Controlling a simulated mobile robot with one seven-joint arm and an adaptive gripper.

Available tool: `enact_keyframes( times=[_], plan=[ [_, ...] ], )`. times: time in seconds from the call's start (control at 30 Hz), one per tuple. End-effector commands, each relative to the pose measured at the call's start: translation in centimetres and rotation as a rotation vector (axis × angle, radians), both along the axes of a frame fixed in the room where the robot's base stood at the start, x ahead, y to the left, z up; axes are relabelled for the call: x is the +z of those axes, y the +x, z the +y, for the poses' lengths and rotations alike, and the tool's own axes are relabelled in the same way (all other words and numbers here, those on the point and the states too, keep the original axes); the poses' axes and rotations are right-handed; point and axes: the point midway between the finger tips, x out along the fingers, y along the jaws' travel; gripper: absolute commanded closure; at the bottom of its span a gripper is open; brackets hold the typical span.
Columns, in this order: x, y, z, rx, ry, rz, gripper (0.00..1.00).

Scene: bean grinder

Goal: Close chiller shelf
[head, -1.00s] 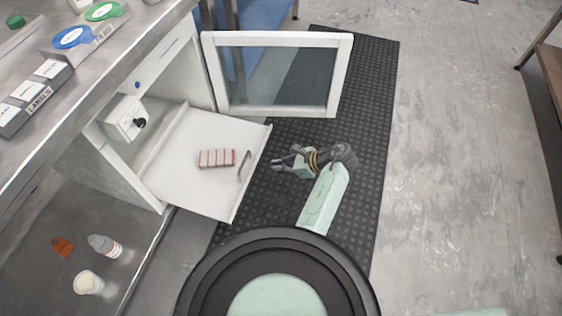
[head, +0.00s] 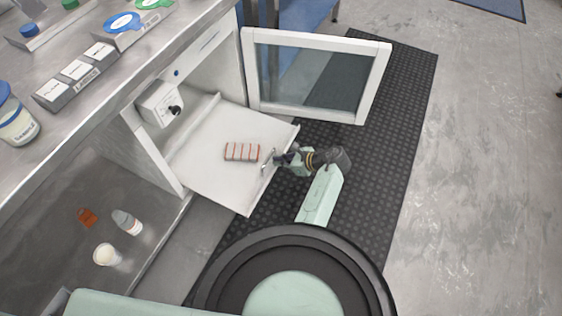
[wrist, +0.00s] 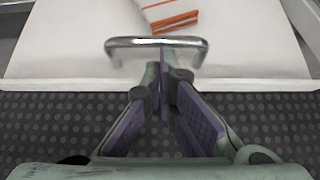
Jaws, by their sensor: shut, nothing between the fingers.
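The white chiller shelf (head: 208,181) is pulled out of the chiller cabinet (head: 200,85), over the dark mat. Its metal handle (wrist: 156,43) stands at the front edge and also shows in the head view (head: 268,163). My gripper (wrist: 159,72) is shut and empty, with its fingertips right at the handle's middle; I cannot tell whether they touch it. In the head view my gripper (head: 279,160) is at the shelf's front edge. The glass chiller door (head: 312,77) with a white frame stands swung open beyond the shelf.
A striped orange and white box (head: 241,152) lies on the shelf. A counter (head: 75,120) with labelled boxes runs along the left. Below it are an orange item (head: 87,217), a bottle (head: 127,222) and a white cup (head: 106,254). Floor (head: 470,170) to the right is clear.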

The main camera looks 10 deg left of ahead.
Motion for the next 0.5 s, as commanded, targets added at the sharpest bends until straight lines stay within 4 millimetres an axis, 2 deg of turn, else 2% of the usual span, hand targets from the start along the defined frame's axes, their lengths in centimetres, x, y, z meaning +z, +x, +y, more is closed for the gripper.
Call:
enact_keyframes(
  times=[0.17, 0.27, 0.37, 0.5],
  plan=[
    [0.0, 0.2, 0.7, 0.003, -0.001, -0.002, 1.0],
    [-0.1, 0.6, 1.8, 0.003, -0.001, -0.002, 1.0],
    [-0.1, 1.2, 3.4, 0.003, -0.001, -0.002, 1.0],
    [-0.2, 2.4, 6.6, 0.005, -0.001, -0.003, 1.0]
  ],
)
